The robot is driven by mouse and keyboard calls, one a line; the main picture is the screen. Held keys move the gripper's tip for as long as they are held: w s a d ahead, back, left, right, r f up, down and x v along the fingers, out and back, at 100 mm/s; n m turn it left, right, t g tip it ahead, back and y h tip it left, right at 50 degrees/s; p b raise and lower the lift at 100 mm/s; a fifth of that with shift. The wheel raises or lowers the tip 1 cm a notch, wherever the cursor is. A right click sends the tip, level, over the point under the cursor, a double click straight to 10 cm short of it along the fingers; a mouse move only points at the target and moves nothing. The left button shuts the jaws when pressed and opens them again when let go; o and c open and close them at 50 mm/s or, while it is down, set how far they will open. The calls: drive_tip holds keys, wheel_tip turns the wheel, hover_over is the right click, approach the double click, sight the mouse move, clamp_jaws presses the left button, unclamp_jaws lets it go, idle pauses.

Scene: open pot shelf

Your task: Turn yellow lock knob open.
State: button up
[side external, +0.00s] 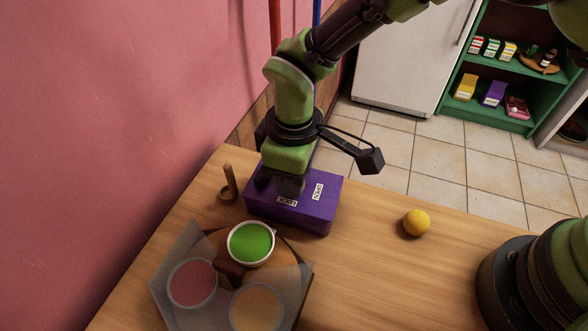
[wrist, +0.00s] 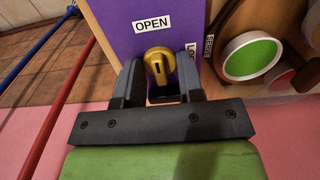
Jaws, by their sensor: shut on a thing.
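A purple lock box (side external: 318,213) stands on the wooden table, with white OPEN (side external: 318,191) and LOCK (side external: 287,201) labels on its top. My gripper (side external: 290,187) points down onto the box and hides the knob in the side view. In the wrist view, the yellow knob (wrist: 158,62) sits between the two dark fingers of my gripper (wrist: 160,76), which is shut on it. The knob's ridge runs nearly up and down in that picture, with the OPEN label (wrist: 152,24) above it. The LOCK label (wrist: 191,52) is to the right, partly hidden by a finger.
A small wooden item (side external: 229,184) stands left of the box. A yellow ball (side external: 416,222) lies right, with clear table between.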

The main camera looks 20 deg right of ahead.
drive_tip(key=o, duration=1)
drive_tip(key=shift+c, duration=0.2)
wheel_tip(320, 180, up, 10)
